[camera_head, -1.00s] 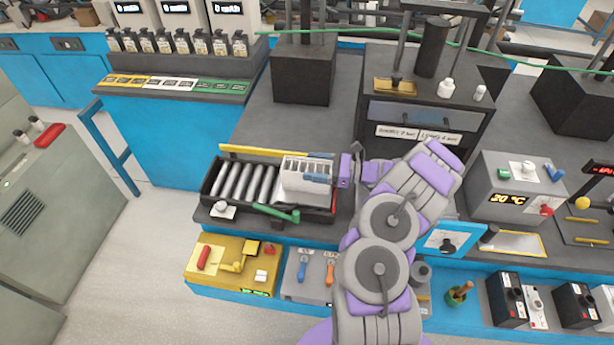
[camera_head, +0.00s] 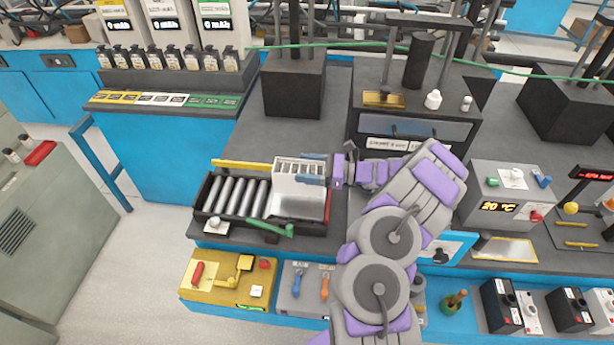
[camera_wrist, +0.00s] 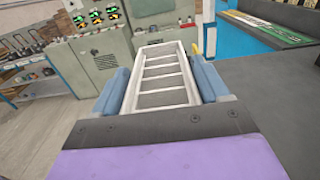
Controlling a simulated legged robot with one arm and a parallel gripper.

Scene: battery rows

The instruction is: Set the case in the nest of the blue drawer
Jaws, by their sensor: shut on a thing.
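The case is a white open frame with a row of slots (camera_head: 291,172). It hangs above the right end of the roller tray (camera_head: 228,226), and a bare metal plate shows below it. In the wrist view the case (camera_wrist: 163,102) lies between two blue-grey fingers. My gripper (camera_head: 311,170) is shut on the case at its right side; the gripper also shows in the wrist view (camera_wrist: 162,88). I cannot pick out the blue drawer's nest for certain; blue fronts (camera_head: 330,328) run along the lower bench, partly behind my arm.
A dark cabinet (camera_head: 420,130) stands behind my arm. A display box (camera_head: 505,205) is at right. Grey bench top is free behind the tray.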

